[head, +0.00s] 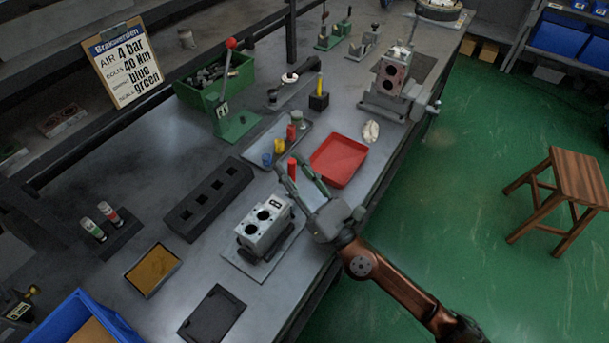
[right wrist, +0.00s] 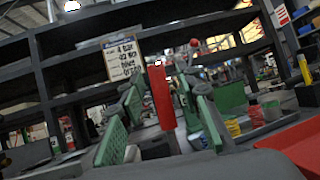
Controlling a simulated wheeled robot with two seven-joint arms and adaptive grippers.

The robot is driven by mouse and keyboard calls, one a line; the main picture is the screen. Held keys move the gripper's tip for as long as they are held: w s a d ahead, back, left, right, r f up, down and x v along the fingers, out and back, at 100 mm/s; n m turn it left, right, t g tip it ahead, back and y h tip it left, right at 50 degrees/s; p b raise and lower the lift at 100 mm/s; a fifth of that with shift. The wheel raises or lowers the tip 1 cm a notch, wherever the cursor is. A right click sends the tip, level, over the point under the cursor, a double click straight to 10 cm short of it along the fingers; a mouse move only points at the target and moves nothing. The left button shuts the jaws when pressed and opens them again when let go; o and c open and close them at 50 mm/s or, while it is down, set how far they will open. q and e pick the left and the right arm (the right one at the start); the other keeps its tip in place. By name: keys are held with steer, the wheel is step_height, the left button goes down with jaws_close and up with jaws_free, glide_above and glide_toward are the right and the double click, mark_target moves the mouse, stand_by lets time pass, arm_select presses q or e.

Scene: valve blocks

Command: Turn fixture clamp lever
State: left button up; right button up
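The grey valve block (head: 264,222), marked B with two dark bores, sits in its fixture on a plate (head: 243,267) near the bench's front edge. A red upright handle (head: 292,167), apparently the clamp lever, shows just behind the block. In the right wrist view the red lever (right wrist: 161,97) stands upright on a dark base, between my green finger pads. My right gripper (head: 298,174) is open around it, reaching in from the right. I see a gap on both sides of the lever. My left gripper is not in view.
A red tray (head: 338,160) lies close beside my right gripper. A tray with coloured cylinders (head: 279,146) is behind it. A black slotted rack (head: 208,199) stands left of the block. A green press (head: 227,108) with a red-knobbed lever stands farther back.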

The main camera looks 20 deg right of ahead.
mark_target(295, 171)
steer(key=v, duration=0.6)
steer(key=shift+r, duration=0.1)
steer(key=s+d, duration=0.4)
steer(key=s, duration=0.6)
steer(key=shift+d+r, duration=0.15)
steer(key=shift+d, duration=0.15)
